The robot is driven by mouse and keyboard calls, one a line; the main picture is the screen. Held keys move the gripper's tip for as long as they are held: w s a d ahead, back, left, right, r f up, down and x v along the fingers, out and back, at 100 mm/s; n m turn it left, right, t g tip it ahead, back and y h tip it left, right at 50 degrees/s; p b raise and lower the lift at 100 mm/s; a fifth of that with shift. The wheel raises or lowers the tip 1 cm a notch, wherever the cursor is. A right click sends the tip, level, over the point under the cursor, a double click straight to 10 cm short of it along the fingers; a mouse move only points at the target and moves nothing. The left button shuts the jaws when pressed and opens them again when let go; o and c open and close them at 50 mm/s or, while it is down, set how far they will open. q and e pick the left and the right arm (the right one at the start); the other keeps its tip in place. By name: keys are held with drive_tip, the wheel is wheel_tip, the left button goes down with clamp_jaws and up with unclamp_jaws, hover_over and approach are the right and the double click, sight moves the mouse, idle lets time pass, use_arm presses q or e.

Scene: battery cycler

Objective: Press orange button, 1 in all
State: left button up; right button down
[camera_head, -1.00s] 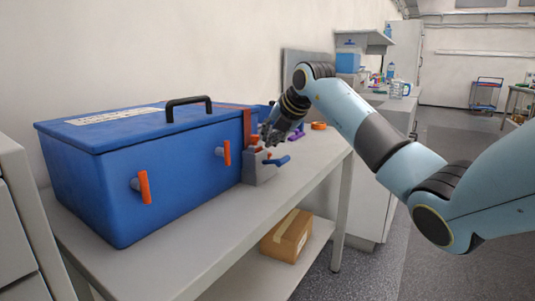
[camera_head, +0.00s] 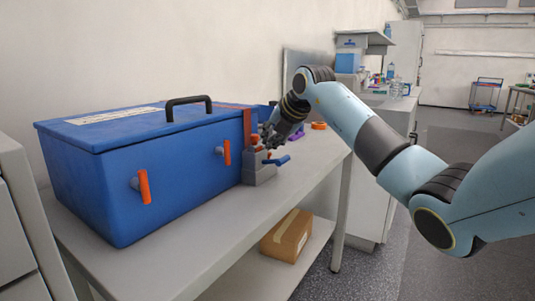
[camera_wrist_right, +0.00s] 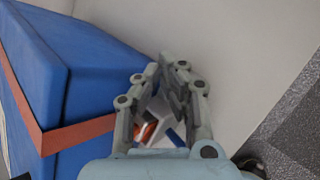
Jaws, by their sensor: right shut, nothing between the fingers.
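A small grey box (camera_head: 262,173) with an orange button (camera_head: 254,139) on top and a blue lever (camera_head: 277,160) stands at the right end of the big blue case. My right gripper (camera_head: 268,143) is beside the button and just above the box, pointing down. Its fingers are shut and empty and partly cover the top of the box. In the right wrist view the gripper (camera_wrist_right: 173,60) has the orange piece (camera_wrist_right: 148,131) and a bit of the blue lever (camera_wrist_right: 174,138) showing behind its fingers. Whether the fingers touch the box cannot be told. My left gripper is not in view.
The blue case (camera_head: 180,175) with orange latches and a black handle fills the left of the grey bench (camera_head: 200,255). Purple and orange items (camera_head: 318,126) lie behind the gripper. A cardboard box (camera_head: 287,236) sits on the lower shelf. The bench front is clear.

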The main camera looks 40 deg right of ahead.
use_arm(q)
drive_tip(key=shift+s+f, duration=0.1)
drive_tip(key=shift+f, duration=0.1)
use_arm(e)
drive_tip(key=shift+f, duration=0.55)
idle(0.4)
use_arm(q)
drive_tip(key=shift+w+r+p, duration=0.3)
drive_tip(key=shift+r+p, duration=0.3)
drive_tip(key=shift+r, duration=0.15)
use_arm(e)
drive_tip(key=shift+r, duration=1.05)
wheel_tip(320, 180, up, 5)
drive_tip(key=p, duration=0.4)
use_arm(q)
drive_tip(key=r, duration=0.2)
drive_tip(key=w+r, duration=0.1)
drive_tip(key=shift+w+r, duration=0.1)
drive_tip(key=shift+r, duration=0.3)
use_arm(e)
drive_tip(key=shift+f, duration=0.1)
